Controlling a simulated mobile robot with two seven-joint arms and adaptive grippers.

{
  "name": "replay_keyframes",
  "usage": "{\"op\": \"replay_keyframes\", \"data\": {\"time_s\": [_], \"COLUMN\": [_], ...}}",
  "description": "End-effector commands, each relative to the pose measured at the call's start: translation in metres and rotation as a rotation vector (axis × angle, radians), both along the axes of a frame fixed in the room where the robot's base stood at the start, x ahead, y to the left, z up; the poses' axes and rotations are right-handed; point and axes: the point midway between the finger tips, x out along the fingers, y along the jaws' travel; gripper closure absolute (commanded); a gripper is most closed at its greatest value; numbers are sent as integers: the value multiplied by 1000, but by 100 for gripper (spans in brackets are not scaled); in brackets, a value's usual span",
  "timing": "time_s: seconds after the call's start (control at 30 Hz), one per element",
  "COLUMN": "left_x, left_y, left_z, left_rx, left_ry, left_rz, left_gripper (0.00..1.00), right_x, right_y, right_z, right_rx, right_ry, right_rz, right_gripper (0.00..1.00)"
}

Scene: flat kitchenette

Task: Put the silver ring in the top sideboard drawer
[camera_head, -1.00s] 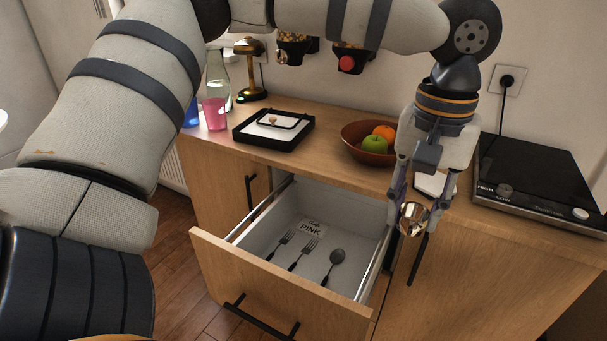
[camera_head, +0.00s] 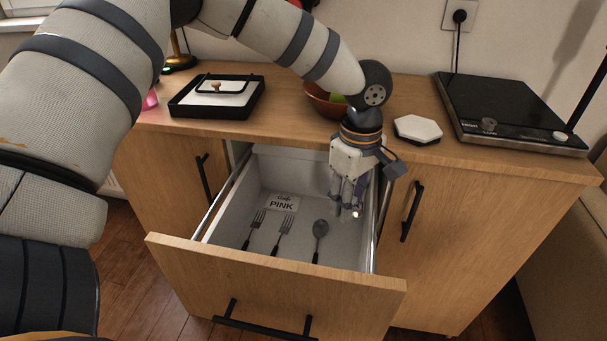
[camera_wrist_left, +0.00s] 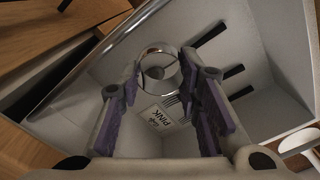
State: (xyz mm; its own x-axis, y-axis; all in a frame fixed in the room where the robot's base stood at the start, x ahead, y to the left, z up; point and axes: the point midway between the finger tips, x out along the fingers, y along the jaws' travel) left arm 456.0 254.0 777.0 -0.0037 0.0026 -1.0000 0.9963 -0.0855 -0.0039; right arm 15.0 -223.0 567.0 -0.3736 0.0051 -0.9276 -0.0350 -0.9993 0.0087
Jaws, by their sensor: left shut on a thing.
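The sideboard's top drawer (camera_head: 270,280) is pulled open; its pale inside also shows in the wrist view (camera_wrist_left: 262,110). My left gripper (camera_head: 346,208) points down into the right part of the drawer, above its floor. In the left wrist view my left gripper (camera_wrist_left: 160,75) is shut on the silver ring (camera_wrist_left: 156,48), a shiny round band between the fingertips. In the head view the fingers mostly hide the ring; only a small glint shows. My right gripper is in neither view.
The drawer holds two forks (camera_head: 284,228), a spoon (camera_head: 320,235) and a PINK card (camera_head: 281,202). On the sideboard top are a black tray (camera_head: 180,109), a brown bowl (camera_head: 322,100) partly behind my arm, a white hexagonal piece (camera_head: 418,128) and a black hob (camera_head: 510,110).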

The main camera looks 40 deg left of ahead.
Motion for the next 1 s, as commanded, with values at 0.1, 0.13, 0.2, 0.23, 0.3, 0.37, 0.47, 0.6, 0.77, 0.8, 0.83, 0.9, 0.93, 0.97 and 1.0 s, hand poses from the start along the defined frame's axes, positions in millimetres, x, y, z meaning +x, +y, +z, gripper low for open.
{"op": "replay_keyframes", "data": {"time_s": [0.1,0.13,0.2,0.23,0.3,0.37,0.47,0.6,0.77,0.8,0.83,0.9,0.93,0.97,1.0], "left_x": [6,6,6,6,6,7,7,6,7,7,7,7,7,7,7], "left_y": [10,11,12,12,12,12,11,12,11,11,11,11,11,11,11], "left_z": [-16,-21,-39,-46,-61,-69,-81,-106,-111,-110,-110,-112,-113,-114,-115], "left_rx": [1,1,2,1,2,0,0,1,-1,-1,-1,-1,-2,-2,-2], "left_ry": [3,2,4,3,2,0,-1,1,-5,-5,-5,-4,-3,-2,-2], "left_rz": [94,106,115,115,113,113,112,111,110,110,110,110,110,111,111], "left_gripper": [88,88,88,88,88,88,88,88,88,88,88,88,88,88,88], "right_x": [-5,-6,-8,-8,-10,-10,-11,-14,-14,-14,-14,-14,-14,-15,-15], "right_y": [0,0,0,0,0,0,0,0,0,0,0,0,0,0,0], "right_z": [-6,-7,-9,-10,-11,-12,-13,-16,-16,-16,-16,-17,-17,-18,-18], "right_rx": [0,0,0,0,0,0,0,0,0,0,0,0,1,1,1], "right_ry": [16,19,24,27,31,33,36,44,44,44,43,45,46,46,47], "right_rz": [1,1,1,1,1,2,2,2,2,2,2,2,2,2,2], "right_gripper": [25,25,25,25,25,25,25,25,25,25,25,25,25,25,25]}}
